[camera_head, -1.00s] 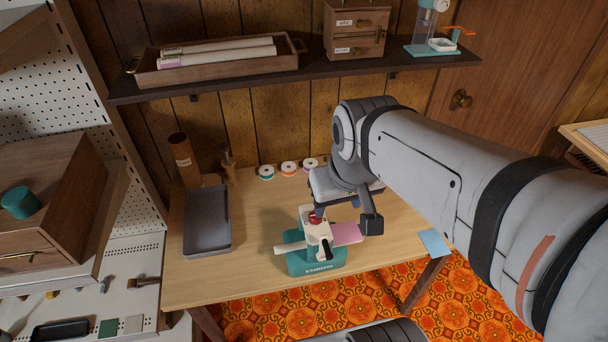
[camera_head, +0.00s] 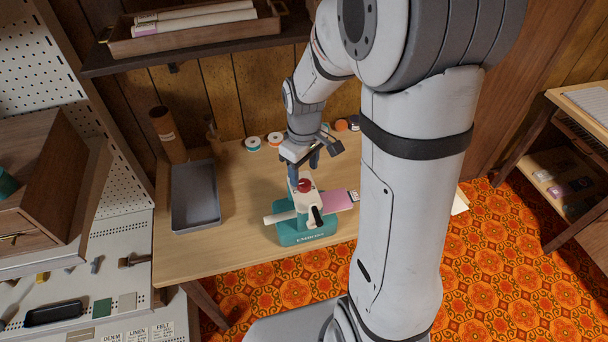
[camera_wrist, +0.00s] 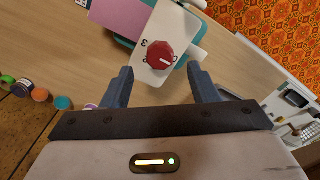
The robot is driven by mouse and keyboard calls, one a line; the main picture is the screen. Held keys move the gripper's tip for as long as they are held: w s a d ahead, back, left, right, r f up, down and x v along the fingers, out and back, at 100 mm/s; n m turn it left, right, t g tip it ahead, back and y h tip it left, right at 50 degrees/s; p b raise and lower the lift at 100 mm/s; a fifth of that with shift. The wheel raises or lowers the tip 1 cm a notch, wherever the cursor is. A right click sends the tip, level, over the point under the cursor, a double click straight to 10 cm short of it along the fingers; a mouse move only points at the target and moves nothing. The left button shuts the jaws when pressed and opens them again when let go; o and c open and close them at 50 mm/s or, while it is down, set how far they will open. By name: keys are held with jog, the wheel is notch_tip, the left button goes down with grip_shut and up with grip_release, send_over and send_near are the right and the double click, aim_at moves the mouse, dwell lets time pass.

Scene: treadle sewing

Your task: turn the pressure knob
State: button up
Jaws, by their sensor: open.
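The red pressure knob (camera_head: 305,185) sits on top of the teal and cream sewing device (camera_head: 306,234) on the wooden table. In the wrist view the knob (camera_wrist: 160,55) shows a white pointer line, with dark marks on the cream plate (camera_wrist: 150,75) around it. My gripper (camera_head: 303,172) is just above and behind the knob. In the wrist view its two blue-grey fingers (camera_wrist: 158,75) are spread apart, with the knob beyond their tips, roughly centred between them. They do not appear to touch it. A pink piece (camera_head: 338,200) lies at the device's right side.
A grey tray (camera_head: 195,196) lies left of the device, with a brown cylinder (camera_head: 168,135) behind it. Several thread spools (camera_head: 253,144) stand along the table's back. A shelf (camera_head: 190,49) with a wooden tray hangs above.

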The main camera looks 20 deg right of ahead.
aim_at(304, 183)
jog(key=shift+f, duration=2.2)
jog(key=shift+c, duration=0.2)
jog(key=c, duration=0.9)
